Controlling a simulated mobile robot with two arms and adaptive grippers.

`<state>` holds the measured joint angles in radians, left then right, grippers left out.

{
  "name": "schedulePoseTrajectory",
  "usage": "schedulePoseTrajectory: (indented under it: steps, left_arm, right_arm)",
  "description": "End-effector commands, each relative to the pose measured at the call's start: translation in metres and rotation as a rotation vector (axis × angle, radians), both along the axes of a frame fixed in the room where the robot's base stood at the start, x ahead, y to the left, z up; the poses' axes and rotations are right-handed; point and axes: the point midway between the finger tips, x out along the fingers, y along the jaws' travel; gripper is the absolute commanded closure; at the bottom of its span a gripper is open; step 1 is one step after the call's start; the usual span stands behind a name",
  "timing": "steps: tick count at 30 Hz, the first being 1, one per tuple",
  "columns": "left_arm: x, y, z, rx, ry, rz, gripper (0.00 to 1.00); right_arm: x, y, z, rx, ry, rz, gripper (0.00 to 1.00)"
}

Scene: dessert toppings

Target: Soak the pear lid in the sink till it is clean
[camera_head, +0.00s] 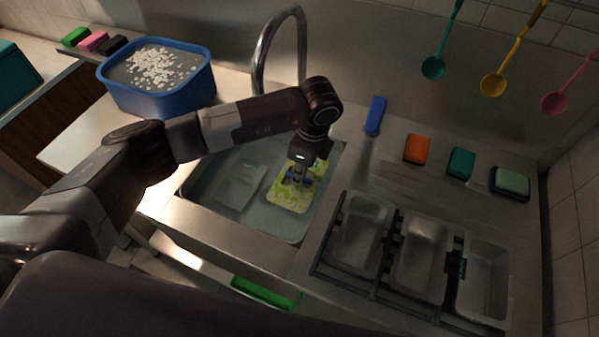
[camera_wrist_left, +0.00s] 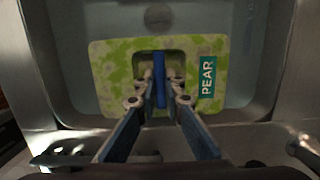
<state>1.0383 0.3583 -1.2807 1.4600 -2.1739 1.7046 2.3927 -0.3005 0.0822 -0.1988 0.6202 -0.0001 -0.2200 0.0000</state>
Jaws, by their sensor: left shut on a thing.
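The pear lid is a pale plate with yellow-green blotches and a teal PEAR label. It shows in the left wrist view (camera_wrist_left: 115,75) and, in the head view, in the right part of the sink (camera_head: 290,196). My left gripper (camera_head: 298,176) comes down over the sink (camera_head: 198,188) from above. In the left wrist view its fingers (camera_wrist_left: 160,95) are shut on a blue upright handle at the lid's middle. The lid lies inside the sink's outline; whether it touches the water or the bottom is hard to tell. My right gripper is not in view.
A curved metal faucet (camera_head: 262,62) rises behind the sink. A blue tub (camera_head: 150,104) with white pieces stands at the left. Metal trays (camera_head: 420,262) sit in a rack at the right. Several sponges, one orange (camera_head: 417,149), lie along the back counter. Ladles (camera_head: 433,68) hang at the upper right.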

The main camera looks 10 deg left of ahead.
Motion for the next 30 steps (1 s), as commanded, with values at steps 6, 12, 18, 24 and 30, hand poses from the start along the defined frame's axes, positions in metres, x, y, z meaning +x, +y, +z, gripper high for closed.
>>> schedulePoseTrajectory:
  steps: [6, 12, 18, 24, 30]
  left_arm:
    - [0.000, 0.000, -0.021, 0.000, 0.000, 0.000, 1.00]
    - [0.000, 0.000, -0.037, 0.000, 0.000, -0.001, 1.00]
    - [0.000, 0.000, -0.053, 0.000, 0.000, -0.001, 1.00]
    - [0.000, 0.000, -0.069, 0.001, -0.001, -0.001, 1.00]
    - [0.000, 0.000, -0.085, 0.000, -0.001, 0.000, 1.00]
  right_arm:
    - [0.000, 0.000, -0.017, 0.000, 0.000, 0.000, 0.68]
    - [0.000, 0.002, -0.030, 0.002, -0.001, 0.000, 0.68]
    - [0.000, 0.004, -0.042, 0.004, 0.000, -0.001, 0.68]
    - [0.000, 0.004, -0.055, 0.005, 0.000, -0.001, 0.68]
    - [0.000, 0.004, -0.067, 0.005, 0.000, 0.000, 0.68]
